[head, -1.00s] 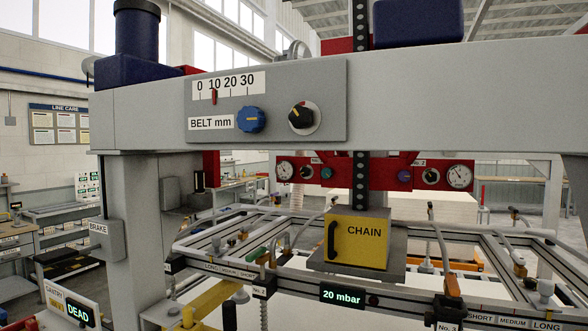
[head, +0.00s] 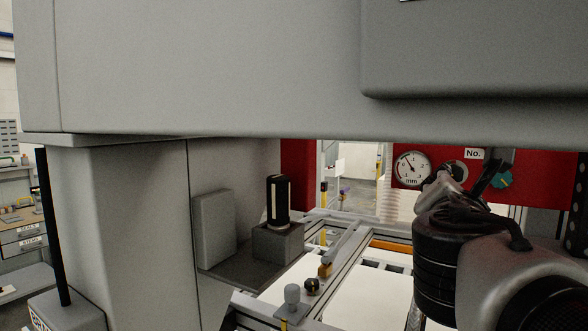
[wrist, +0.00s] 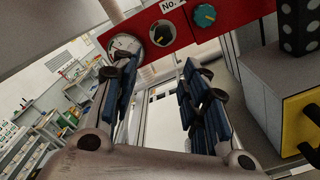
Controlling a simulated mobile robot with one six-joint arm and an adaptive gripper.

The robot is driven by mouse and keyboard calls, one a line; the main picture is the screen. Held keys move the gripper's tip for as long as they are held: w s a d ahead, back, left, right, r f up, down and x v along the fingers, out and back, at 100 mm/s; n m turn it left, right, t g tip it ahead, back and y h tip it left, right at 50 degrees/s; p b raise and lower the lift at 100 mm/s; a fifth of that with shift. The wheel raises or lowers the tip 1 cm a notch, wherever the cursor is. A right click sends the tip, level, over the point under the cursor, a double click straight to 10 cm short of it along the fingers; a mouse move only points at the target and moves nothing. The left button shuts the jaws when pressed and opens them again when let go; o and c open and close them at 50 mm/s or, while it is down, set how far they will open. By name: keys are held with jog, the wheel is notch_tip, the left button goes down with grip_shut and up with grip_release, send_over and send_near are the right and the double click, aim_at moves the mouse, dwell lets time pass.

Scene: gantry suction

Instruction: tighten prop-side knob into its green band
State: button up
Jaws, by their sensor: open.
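A red bar carries a white dial gauge (head: 411,168) marked mm, a dark knob in a round plate (head: 455,170) and a teal knob (head: 504,180). In the wrist view the gauge (wrist: 124,43), the dark knob (wrist: 161,33) and the teal knob (wrist: 205,16) show beyond my gripper (wrist: 158,82). My gripper is open with nothing between its fingers, apart from the knobs. In the head view my arm partly covers the dark knob and the teal knob. A green band cannot be made out on the gauge. Which knob is the prop-side one cannot be told.
A large grey beam (head: 200,70) crosses above, with a grey post (head: 120,230) at left. A yellow block (wrist: 303,125) on a grey housing stands close at right in the wrist view. A frame rail (head: 345,255) runs below the red bar.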

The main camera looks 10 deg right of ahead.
aim_at(455, 175)
jog(key=x, duration=1.6)
jog(key=shift+d+b, duration=0.4)
jog(key=shift+d, duration=0.1)
jog(key=c, duration=0.8)
jog(key=shift+o, duration=0.2)
jog(key=shift+m+b, duration=0.4)
jog(key=m+b, duration=0.2)
jog(key=shift+f+m, duration=0.1)
jog(key=shift+m, duration=0.3)
jog(key=shift+m+b, duration=0.7)
jog(key=shift+m, duration=0.6)
